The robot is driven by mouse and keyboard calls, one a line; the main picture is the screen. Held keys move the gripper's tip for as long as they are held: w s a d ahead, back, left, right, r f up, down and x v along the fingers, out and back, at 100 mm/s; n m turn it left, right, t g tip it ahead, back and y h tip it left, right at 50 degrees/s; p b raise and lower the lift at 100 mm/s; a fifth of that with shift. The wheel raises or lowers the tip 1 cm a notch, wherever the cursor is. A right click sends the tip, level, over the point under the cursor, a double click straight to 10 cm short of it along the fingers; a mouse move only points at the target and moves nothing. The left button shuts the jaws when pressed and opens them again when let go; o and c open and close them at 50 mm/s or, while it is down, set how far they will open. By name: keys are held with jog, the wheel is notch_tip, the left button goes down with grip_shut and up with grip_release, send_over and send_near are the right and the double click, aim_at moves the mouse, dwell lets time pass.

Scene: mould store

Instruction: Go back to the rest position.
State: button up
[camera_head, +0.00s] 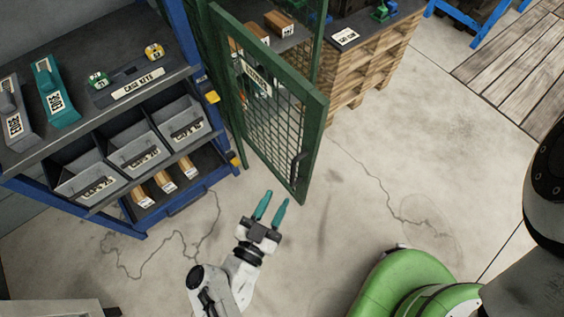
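My gripper (271,206) is in the lower middle of the head view, held above the bare concrete floor. Its two teal fingers are apart with nothing between them. It points up the picture toward the green mesh door (272,108), which stands open. A gap of floor shows between the fingertips and the door's lower edge. My arm reaches up from the bottom edge.
A blue rack (196,62) with grey bins (133,152) and labelled blocks stands at the left. A wooden pallet stack (372,62) is behind the door. Blue-framed furniture (468,22) is at the top right. The floor (340,190) right of the door is clear.

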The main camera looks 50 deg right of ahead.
jog(key=shift+s+a, duration=0.1)
jog(key=shift+a, duration=0.5)
jog(key=w+d+f+n+t+y+p, duration=0.2)
jog(key=w+d+n+t+y+p, duration=0.1)
jog(key=n+t+y, duration=0.65)
jog(key=s+d+r+n+g+y+p, duration=0.6)
jog(key=s+d+r+g+y, duration=0.1)
jog(key=r+g, duration=0.4)
jog(key=shift+s+d+g+y+p, duration=0.3)
jog(key=shift+s+y, duration=0.25)
jog(key=shift+s, duration=0.7)
